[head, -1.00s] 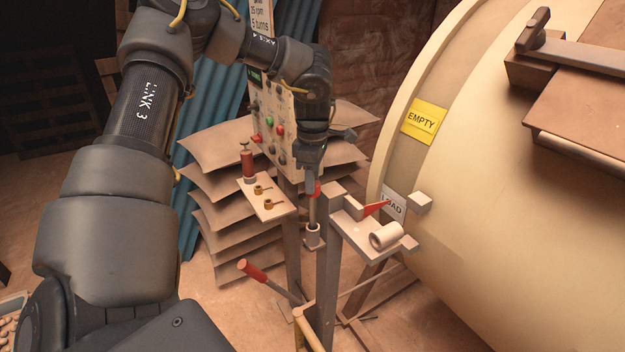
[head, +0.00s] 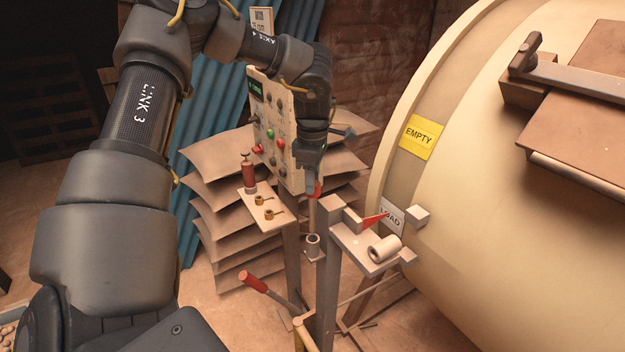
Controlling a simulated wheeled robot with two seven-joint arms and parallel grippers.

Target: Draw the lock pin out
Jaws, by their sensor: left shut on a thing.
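My left gripper (head: 314,182) hangs in front of the control panel's lower right side and is shut on the lock pin (head: 317,190), whose red top shows at the fingertips. Below it is a small round socket (head: 312,246) on the side of the grey post (head: 328,275). The pin's shank is thin and grey; I cannot tell whether its lower end is clear of the socket. My right gripper is out of view.
The large cream drum (head: 480,200) fills the right side. A bracket (head: 368,250) with a red pointer (head: 374,220) and roller stands beside it. The control panel (head: 270,130), a small shelf (head: 258,212) and a red-handled lever (head: 254,282) are close by.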

